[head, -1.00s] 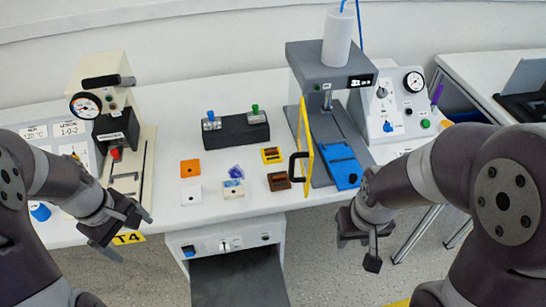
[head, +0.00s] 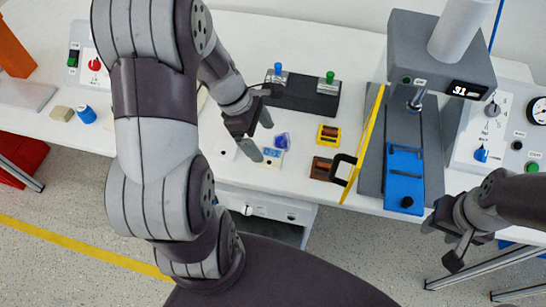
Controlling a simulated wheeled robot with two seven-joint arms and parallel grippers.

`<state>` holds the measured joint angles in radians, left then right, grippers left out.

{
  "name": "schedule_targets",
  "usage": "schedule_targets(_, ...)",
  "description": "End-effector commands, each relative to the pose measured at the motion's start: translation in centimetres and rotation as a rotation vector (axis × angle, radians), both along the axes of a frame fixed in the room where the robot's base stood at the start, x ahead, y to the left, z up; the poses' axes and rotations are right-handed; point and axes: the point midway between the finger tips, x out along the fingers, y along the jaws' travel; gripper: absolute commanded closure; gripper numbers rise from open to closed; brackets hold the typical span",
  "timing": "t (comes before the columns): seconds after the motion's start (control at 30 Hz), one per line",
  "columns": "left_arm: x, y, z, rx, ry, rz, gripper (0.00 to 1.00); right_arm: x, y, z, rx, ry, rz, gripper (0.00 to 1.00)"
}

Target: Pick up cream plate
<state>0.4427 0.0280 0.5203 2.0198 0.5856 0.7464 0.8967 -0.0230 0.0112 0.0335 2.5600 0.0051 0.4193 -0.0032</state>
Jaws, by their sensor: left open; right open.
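A small cream plate with a blue part (head: 271,157) lies on the white table in the middle of the head view, and a purple-blue piece sits behind it. My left gripper (head: 259,134) is open and empty just behind and to the left of it; a fingertip is close to its left edge, and I cannot tell whether they touch. A white plate (head: 221,150) lies to the left, partly covered by my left arm. My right gripper (head: 443,244) is open and empty at the table's front right, away from the plates.
A yellow part (head: 328,134) and a brown part (head: 321,168) lie right of the cream plate. The grey press (head: 431,50) with its yellow door (head: 366,138) and blue fixture (head: 404,175) stands further right. A beige block (head: 62,113) lies far left.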

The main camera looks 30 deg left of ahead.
Motion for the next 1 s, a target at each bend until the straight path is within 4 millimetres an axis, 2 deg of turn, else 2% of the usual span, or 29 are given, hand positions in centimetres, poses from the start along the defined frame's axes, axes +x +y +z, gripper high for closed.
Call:
schedule_targets(0.23,-0.5,-1.7,-4.3,0.0,0.004,-0.004,0.08,0.0,0.0,-1.4,0.0,0.0,0.0,0.57)
schedule_targets(0.5,-0.3,-2.0,-4.7,0.002,0.002,-0.002,0.08,0.0,0.0,-1.4,0.0,-0.001,0.0,0.57)
schedule_targets(0.53,-0.3,-2.0,-4.7,0.002,0.002,-0.002,0.12,0.0,0.0,-1.4,0.0,-0.001,0.0,0.57)
schedule_targets(0.7,-0.3,-2.0,-4.7,0.002,0.002,-0.002,0.67,0.0,0.0,-1.4,0.0,-0.001,0.0,0.57)
schedule_targets(1.0,-0.3,-2.0,-4.6,0.001,0.001,-0.001,0.69,0.0,0.0,-1.3,0.0,0.0,0.0,0.57)
